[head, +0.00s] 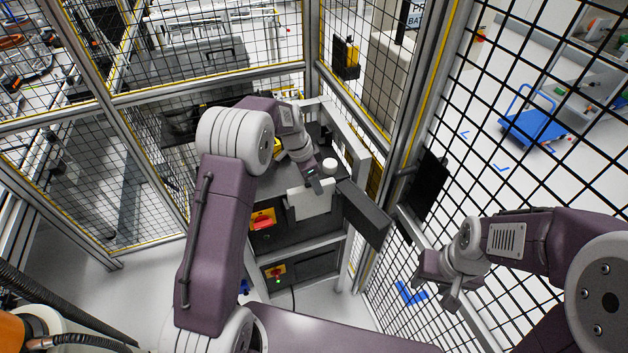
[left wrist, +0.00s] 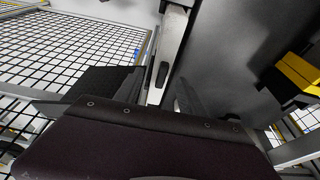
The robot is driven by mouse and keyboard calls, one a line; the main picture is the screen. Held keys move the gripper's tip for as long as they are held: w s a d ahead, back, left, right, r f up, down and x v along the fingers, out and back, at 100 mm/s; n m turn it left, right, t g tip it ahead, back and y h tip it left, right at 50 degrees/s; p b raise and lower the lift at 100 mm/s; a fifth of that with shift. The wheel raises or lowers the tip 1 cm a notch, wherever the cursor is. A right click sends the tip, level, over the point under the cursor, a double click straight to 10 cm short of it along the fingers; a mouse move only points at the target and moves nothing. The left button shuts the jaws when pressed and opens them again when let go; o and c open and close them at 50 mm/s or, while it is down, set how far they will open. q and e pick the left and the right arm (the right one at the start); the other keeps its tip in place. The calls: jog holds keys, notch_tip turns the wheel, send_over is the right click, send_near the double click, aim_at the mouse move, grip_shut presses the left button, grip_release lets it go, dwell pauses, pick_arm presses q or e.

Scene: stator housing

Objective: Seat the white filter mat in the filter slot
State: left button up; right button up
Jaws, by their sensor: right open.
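The white filter mat (head: 310,204) is a thin pale rectangle, slightly tilted, in front of the dark cabinet's upper face. My left gripper (head: 316,186) is at its top edge and appears shut on it, with the fingertips pointing down. The left wrist view shows mostly the dark gripper body, and I cannot make out the mat there. The filter slot is not clearly seen; the mat and gripper may hide it. I cannot tell whether the mat touches the cabinet. My right gripper (head: 438,284) is open and empty at the lower right, well away from the mat.
A dark grey box-like panel (head: 363,216) juts out just right of the mat. A red and yellow switch (head: 263,219) is left of it, with another switch (head: 275,272) below. A white round cap (head: 330,164) stands on the cabinet top. Mesh fencing (head: 500,160) closes the right side.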

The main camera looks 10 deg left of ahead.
pick_arm(q)
jog(key=shift+a+r, duration=0.1)
jog(key=shift+r, duration=0.15)
jog(key=b+v, duration=0.2)
jog(key=v, duration=0.6)
jog(key=shift+s+r, duration=0.1)
jog(key=shift+r, duration=0.2)
